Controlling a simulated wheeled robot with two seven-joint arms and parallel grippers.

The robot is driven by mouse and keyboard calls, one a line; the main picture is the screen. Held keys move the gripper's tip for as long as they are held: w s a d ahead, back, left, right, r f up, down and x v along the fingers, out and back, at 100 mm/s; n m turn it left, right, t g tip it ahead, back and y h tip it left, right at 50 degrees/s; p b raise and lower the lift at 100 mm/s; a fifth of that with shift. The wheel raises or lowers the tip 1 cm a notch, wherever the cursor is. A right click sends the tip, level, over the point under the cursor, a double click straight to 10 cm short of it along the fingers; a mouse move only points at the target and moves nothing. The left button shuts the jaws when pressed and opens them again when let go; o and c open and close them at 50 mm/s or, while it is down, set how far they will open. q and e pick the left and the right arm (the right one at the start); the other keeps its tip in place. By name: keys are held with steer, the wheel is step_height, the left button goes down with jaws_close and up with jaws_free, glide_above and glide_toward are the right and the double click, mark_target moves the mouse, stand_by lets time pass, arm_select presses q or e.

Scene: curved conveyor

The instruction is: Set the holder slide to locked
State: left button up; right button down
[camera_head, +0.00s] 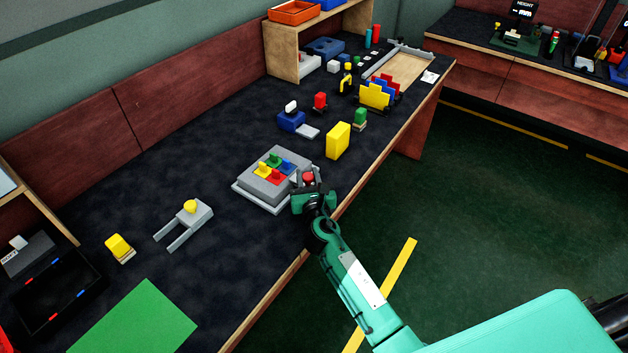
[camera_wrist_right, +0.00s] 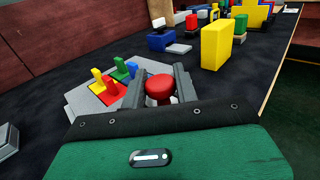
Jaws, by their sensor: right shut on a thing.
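A grey stepped holder (camera_head: 248,189) sits on the dark bench, with green, yellow, blue and red pieces (camera_head: 277,175) on its top. A round red knob (camera_head: 309,178) is at the holder's right side. My right gripper (camera_head: 307,182) is shut on this knob. The right wrist view shows the red knob (camera_wrist_right: 160,88) between the two grey fingers, with the holder (camera_wrist_right: 78,100) just beyond and to the left. The knob's lower part is hidden by my gripper. I cannot read any locked mark. My left gripper is not in view.
A yellow block (camera_head: 338,141) stands behind my gripper. A grey forked part with a yellow knob (camera_head: 190,207) lies to the left. A green mat (camera_head: 135,320) is at lower left. The bench's front edge (camera_head: 285,283) is close to my right arm.

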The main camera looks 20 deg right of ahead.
steer(key=shift+w+a, duration=0.4)
steer(key=shift+w, duration=0.05)
steer(key=shift+r, duration=0.1)
steer(key=c, duration=1.3)
jaws_free()
steer(key=shift+o, duration=0.9)
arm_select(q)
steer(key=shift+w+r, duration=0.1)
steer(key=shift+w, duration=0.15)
arm_select(e)
steer(key=shift+w, duration=0.1)
